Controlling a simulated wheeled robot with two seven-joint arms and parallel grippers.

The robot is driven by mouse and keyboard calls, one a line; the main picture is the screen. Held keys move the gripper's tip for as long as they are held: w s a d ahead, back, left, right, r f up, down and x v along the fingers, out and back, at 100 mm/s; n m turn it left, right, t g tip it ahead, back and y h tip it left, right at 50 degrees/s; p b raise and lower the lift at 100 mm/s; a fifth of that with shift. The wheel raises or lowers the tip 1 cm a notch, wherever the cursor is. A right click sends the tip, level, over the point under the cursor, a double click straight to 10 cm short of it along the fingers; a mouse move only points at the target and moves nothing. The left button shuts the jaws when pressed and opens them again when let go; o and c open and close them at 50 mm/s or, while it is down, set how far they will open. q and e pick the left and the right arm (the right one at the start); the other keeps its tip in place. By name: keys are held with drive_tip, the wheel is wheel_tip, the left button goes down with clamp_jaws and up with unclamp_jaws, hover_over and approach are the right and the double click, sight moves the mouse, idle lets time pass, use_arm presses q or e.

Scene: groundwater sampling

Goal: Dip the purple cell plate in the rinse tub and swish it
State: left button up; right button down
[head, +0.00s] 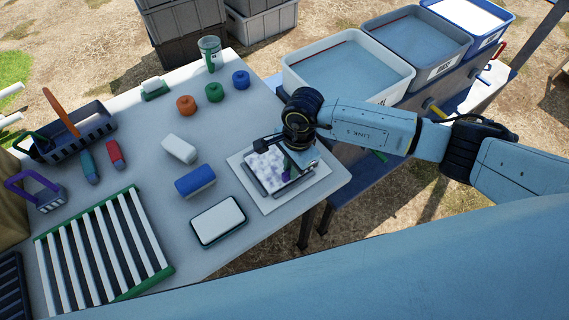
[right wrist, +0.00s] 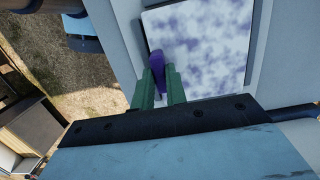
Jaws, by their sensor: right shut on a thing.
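The purple cell plate (head: 262,172) is a square panel mottled purple and white, over a white mat at the table's right corner. In the right wrist view the plate (right wrist: 205,48) fills the upper right, with a purple tab (right wrist: 157,70) at its near left edge. My right gripper (right wrist: 160,85) is shut on that tab with its green fingers. I cannot tell whether the plate touches the mat. The middle tub (head: 418,40) holds blue-grey liquid; its small label seems to read RINSE. My left gripper is not in view.
A nearer tub (head: 348,64) of blue liquid stands closest to the table, its label partly hidden by my right arm. A tub with a white surface (head: 474,14) is farther back.

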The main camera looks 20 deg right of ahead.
wheel_tip(320, 180, up, 22)
drive_tip(key=p, duration=0.5)
idle(0.3)
